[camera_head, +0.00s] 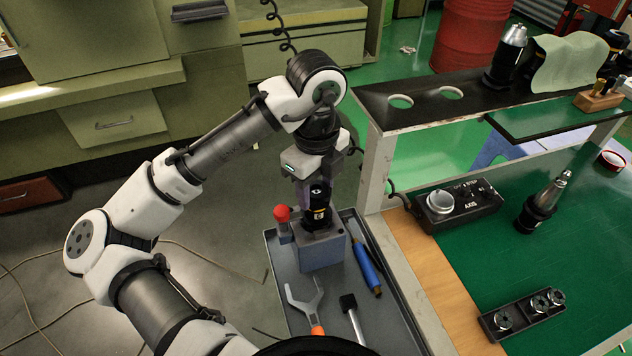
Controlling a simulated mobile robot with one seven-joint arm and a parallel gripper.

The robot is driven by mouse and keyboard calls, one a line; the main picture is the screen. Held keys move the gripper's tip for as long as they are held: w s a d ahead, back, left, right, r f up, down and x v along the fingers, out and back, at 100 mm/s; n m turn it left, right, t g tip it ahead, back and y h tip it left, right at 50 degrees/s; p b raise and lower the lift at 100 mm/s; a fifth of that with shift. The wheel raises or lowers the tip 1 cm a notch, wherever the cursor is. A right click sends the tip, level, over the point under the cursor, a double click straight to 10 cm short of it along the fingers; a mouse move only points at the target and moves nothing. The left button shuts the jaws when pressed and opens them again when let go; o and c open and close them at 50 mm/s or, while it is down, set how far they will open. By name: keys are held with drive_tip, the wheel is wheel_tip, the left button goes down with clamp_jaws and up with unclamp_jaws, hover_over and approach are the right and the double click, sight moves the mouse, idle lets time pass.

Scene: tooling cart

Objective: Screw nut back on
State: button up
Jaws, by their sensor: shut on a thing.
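A black cylindrical tool holder with gold bands (319,212) stands upright in a grey block (322,250) on the cart tray. My gripper (318,188) points down directly over it and is shut on a dark round piece at its top, which looks like the nut. The jaws and the holder's upper end hide most of that piece. I cannot tell whether its thread is engaged with the holder.
A red-knobbed tool (282,222) stands left of the block. A blue-handled tool (367,268), an open-ended wrench (304,302) and a black-headed tool (352,314) lie in the grey tray (272,292). The green bench (575,255) at right carries holders and an AXIS box (462,207).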

idle(0.3)
drive_tip(key=m, duration=0.6)
drive_tip(key=shift+p, duration=0.3)
drive_tip(key=o, duration=1.3)
drive_tip(key=shift+c, duration=0.2)
